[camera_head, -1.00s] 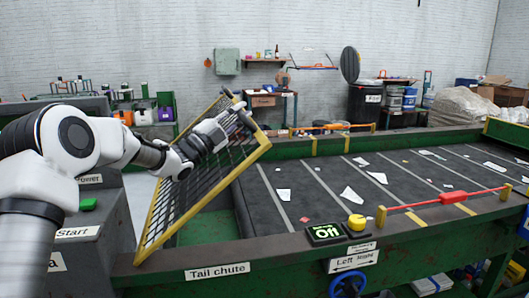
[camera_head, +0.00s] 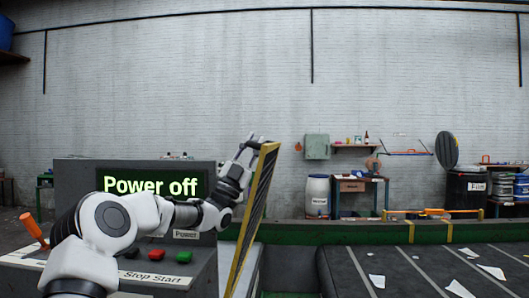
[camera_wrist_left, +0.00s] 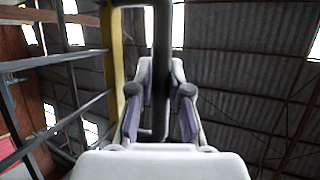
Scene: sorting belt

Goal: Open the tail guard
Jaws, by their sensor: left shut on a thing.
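The tail guard (camera_head: 252,220) is a mesh panel in a yellow frame. In the head view it stands raised and steep, nearly edge-on, with its top leaning slightly right. My left gripper (camera_head: 252,144) is at its upper edge, shut on the guard's dark handle. In the left wrist view, the left gripper's fingers (camera_wrist_left: 160,100) close around the dark bar of the handle (camera_wrist_left: 162,55), beside the guard's yellow frame (camera_wrist_left: 112,70). The guard's lower end is cut off by the head view's bottom edge. My right gripper is out of view.
A control console with a "Power off" screen (camera_head: 150,185), an orange lever (camera_head: 34,229) and red and green buttons stands at the left, behind and beside my left arm. The dark belt (camera_head: 400,268) with white scraps lies right of the guard.

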